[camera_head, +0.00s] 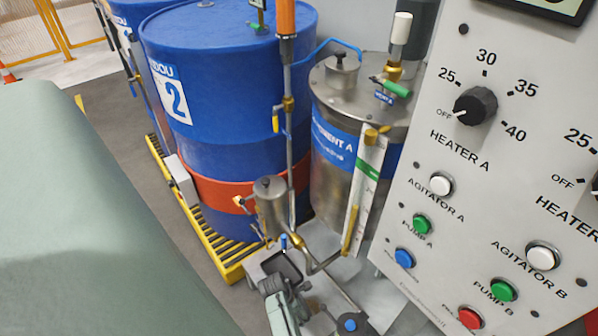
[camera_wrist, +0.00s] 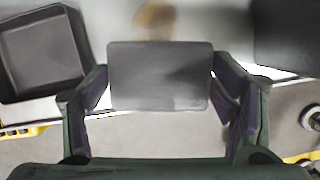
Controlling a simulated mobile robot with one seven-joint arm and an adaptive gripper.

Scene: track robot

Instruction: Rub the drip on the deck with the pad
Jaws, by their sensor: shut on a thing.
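My gripper (camera_wrist: 160,88) is shut on a flat grey rectangular pad (camera_wrist: 160,65), with a dark finger at each side of it in the wrist view. A blurred brownish drip (camera_wrist: 155,18) shows on the pale deck (camera_wrist: 105,22), just beyond the pad's far edge. The pad hides part of the deck, and possibly part of the drip; I cannot tell whether the pad touches the deck. In the head view my gripper (camera_head: 284,308) is low at the bottom centre, and the pad and drip cannot be made out there.
A dark open tray (camera_wrist: 40,52) sits left of the pad; a dark block (camera_wrist: 287,35) is at right. In the head view, a small metal pot (camera_head: 271,208) and pipes stand close by, with blue drums (camera_head: 230,80), a steel tank (camera_head: 335,185) and a control panel (camera_head: 480,180) around.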

